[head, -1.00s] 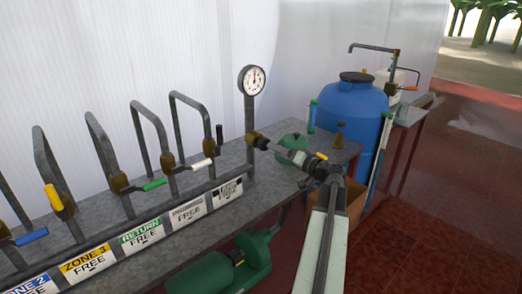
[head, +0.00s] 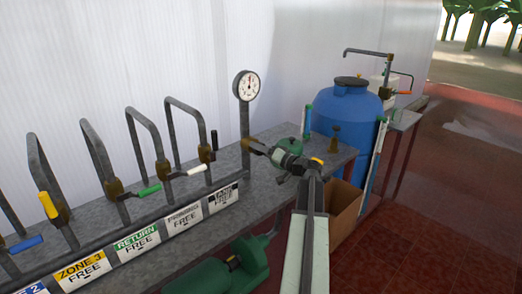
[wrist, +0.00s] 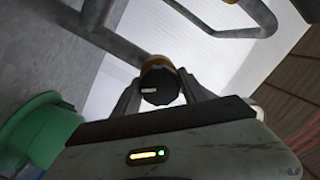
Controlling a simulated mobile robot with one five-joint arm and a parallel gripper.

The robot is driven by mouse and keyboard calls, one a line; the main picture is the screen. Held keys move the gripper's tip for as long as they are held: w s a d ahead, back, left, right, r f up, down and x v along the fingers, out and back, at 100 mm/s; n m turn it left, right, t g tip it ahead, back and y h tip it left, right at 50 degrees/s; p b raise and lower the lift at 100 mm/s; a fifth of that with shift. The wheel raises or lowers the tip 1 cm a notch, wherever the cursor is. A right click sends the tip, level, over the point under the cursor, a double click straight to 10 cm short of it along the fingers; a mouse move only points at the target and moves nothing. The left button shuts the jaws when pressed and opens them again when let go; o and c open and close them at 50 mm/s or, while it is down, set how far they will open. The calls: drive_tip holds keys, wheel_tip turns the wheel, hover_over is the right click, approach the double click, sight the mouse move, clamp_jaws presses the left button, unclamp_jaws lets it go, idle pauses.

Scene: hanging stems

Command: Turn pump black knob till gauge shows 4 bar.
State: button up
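The black knob (wrist: 160,86) with a white mark shows in the wrist view, in front of a brass-coloured fitting. My gripper (wrist: 161,90) has a finger on each side of the knob and looks shut on it. In the head view my gripper (head: 266,149) reaches the brass fitting (head: 255,145) at the foot of the gauge post; the knob is hidden there. The round white gauge (head: 246,85) stands on the post above. Its needle points about straight up; its numbers are too small to read.
A green rounded object (wrist: 38,135) lies close to my gripper. Valves with coloured levers (head: 147,190) line the bench to the left. A blue tank (head: 346,125) and a cardboard box (head: 345,208) stand to the right. A green pump (head: 228,268) is under the bench.

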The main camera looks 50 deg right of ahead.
drive_tip(key=c, duration=0.5)
drive_tip(key=shift+d, duration=0.4)
drive_tip(key=shift+c, duration=1.1)
drive_tip(key=shift+a, duration=0.35)
drive_tip(key=shift+m+b, duration=0.35)
drive_tip(key=shift+m, duration=1.05)
drive_tip(key=shift+m+t+b, duration=0.3)
drive_tip(key=shift+m+b, duration=0.05)
drive_tip(key=shift+m, duration=1.75)
drive_tip(key=o, duration=1.3)
drive_tip(key=shift+o, duration=0.2)
